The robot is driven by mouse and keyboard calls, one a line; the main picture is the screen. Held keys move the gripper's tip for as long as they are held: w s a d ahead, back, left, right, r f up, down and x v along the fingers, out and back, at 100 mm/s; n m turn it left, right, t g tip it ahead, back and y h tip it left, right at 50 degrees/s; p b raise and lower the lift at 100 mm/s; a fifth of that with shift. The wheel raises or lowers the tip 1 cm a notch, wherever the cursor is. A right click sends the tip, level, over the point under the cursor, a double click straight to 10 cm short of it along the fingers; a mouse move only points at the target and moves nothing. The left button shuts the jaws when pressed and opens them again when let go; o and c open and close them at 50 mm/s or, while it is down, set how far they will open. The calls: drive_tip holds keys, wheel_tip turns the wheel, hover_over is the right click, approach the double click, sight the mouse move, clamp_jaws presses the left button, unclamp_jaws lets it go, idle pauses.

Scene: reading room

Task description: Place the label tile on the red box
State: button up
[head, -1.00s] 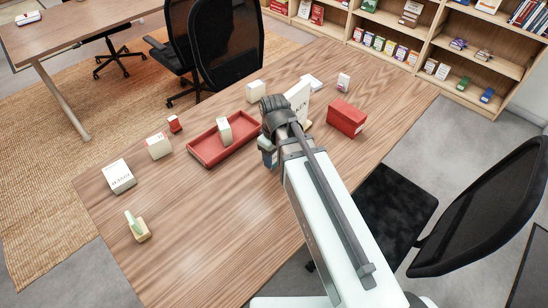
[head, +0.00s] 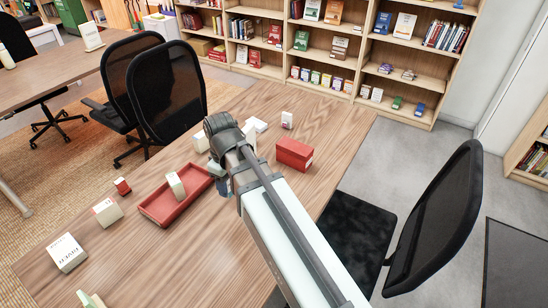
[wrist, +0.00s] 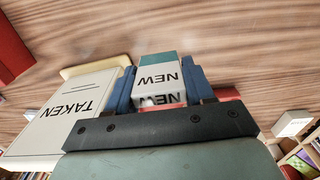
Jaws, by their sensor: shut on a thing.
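My gripper (head: 222,187) is over the wooden table, just right of the red tray and left of the red box. In the wrist view its blue fingers (wrist: 158,88) are shut on a white label tile (wrist: 158,76) reading "NEW", with a teal band at one end. In the head view the tile is hidden by the hand. The red box (head: 294,153) sits closed on the table to the right of my gripper, apart from it.
The red tray (head: 155,215) holds a pale block (head: 176,185). Several small boxes, including a white one (head: 66,253), lie leftward. A black chair (head: 440,220) stands at right.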

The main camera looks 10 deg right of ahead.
drive_tip(key=w+d+r+m, duration=0.2)
drive_tip(key=w+d, duration=0.2)
drive_tip(key=d, duration=0.6)
wheel_tip(320, 180, up, 6)
drive_tip(key=n, duration=0.1)
hover_over(296, 147)
drive_tip(key=shift+w+f, duration=0.15)
drive_tip(key=shift+f, duration=4.5)
drive_tip(key=shift+f, duration=0.15)
drive_tip(key=o, duration=1)
drive_tip(key=shift+o, duration=0.2)
